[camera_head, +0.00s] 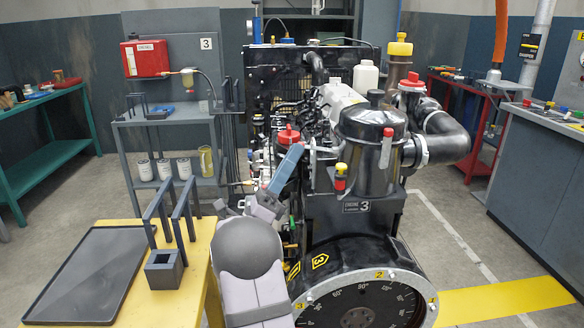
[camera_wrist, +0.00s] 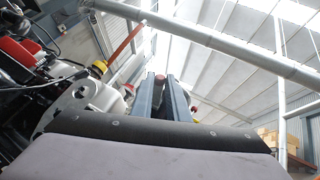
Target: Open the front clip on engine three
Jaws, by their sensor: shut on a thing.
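A red-tipped clip (camera_head: 388,148) shows on the canister's right side. My gripper (camera_head: 291,160) is at the canister's left side, with its blue-grey fingers tilted upward. In the wrist view my gripper (camera_wrist: 161,98) is shut on a small red-tipped piece (camera_wrist: 160,79), seemingly the front clip. Most of that piece is hidden between the fingers, so its latch position cannot be told.
A red-capped reservoir (camera_head: 287,136) sits close behind my gripper. The flywheel (camera_head: 358,300) is at the front. A yellow table (camera_head: 190,290) with a dark tray (camera_head: 90,270) stands at left.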

